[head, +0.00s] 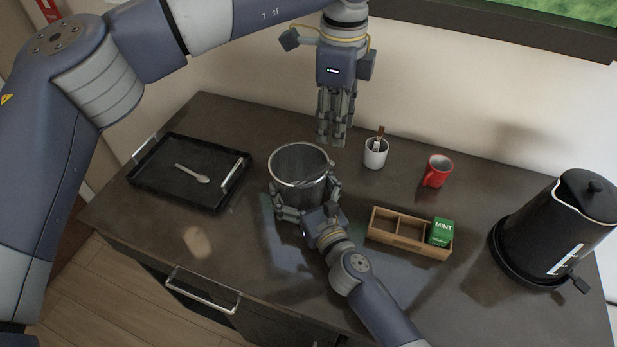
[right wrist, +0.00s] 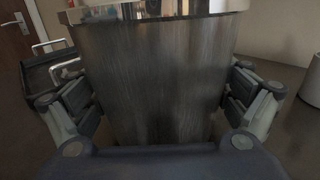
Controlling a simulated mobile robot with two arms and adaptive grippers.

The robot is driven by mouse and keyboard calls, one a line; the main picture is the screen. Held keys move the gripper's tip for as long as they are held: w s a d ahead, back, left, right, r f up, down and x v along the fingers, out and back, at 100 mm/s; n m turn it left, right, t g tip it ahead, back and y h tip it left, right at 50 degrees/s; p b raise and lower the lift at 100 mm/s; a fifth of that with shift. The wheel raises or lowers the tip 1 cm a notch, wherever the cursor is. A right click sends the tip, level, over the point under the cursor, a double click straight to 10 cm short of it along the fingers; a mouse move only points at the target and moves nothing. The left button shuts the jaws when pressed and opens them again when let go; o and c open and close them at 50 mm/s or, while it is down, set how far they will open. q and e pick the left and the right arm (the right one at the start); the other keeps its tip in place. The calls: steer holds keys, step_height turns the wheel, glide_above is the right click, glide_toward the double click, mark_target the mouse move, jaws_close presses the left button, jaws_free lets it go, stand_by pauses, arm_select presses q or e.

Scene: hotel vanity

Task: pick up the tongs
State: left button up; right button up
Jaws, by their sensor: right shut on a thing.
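The metal bucket (head: 284,190) stands upright on the dark counter, and its wall fills the middle of the right wrist view (right wrist: 150,85). My right gripper (head: 303,200) is shut on the bucket, with fingers on both sides of its wall. My left gripper (head: 336,142) points down above and behind the bucket's right rim, apart from it, with nothing visible in it. Its fingers look close together, but I cannot tell whether they are shut. I cannot clearly make out the tongs; a thin dark shape shows inside the bucket near its right side.
A black tray (head: 150,190) with a spoon (head: 192,174) lies at left. A white cup (head: 375,156) holding sticks and a red mug (head: 437,171) stand behind. A wooden box (head: 396,241) with a green mint packet (head: 440,232) is at right, beside a black kettle (head: 545,235). The front-left counter is clear.

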mark_target(329, 162)
arm_select(q)
steer(key=f, duration=0.9)
steer(key=shift+w+a+f, duration=0.15)
steer(key=shift+w+a, duration=0.15)
jaws_close()
